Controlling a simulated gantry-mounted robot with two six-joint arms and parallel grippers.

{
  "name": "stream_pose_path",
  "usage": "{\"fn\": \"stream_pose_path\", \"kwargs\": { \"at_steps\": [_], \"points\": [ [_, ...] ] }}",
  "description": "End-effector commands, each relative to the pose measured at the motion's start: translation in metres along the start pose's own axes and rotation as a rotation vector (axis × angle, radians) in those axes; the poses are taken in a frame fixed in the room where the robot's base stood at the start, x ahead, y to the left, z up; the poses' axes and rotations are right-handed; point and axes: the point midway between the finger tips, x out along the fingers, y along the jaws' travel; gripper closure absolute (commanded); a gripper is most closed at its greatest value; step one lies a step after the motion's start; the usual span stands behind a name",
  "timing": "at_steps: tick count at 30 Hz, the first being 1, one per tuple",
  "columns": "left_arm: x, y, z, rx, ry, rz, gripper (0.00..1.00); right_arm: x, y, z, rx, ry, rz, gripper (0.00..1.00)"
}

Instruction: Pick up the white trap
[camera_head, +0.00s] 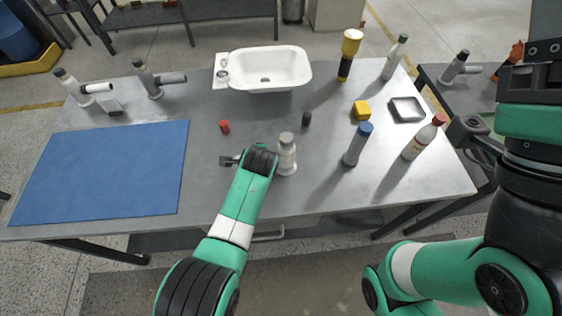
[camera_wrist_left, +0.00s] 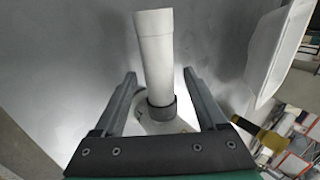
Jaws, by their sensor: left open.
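The white trap (camera_head: 287,157) stands upright near the front middle of the table. It has a grey top, and my left wrist partly covers its left side. My left gripper (camera_head: 230,160) shows just left of it, with open jaws. In the left wrist view a white pipe (camera_wrist_left: 157,60) with a dark collar lies between the two open fingers of the left gripper (camera_wrist_left: 159,75), with a gap visible on each side. I take this pipe as part of the trap. My right arm is at the right edge, and its gripper is out of view.
A white sink (camera_head: 270,69) sits behind. A red cap (camera_head: 224,127) and a black cap (camera_head: 306,118) lie nearby. A blue-capped bottle (camera_head: 357,145) stands to the right. Two other traps stand back left. The blue mat (camera_head: 105,170) is bare.

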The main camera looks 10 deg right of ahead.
Motion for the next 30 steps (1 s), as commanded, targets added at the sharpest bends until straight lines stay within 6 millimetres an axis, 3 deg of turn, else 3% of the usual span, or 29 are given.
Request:
{"fn": "stream_pose_path", "kwargs": {
  "at_steps": [2, 14, 30],
  "points": [
    [-0.0004, -0.0002, 0.0000, 0.000, 0.000, 0.000, 0.30, 0.0005, 0.0000, -0.0006, 0.000, 0.000, 0.000, 0.50],
    [-0.0003, 0.0000, -0.0002, 0.000, 0.000, 0.000, 1.00, 0.0004, 0.0000, -0.0005, 0.000, 0.000, 0.000, 0.50],
    [-0.0066, -0.0045, -0.0004, 0.000, 0.001, -0.001, 1.00, 0.0057, 0.0000, -0.0053, 0.000, 0.000, 0.000, 0.50]
  ]
}}
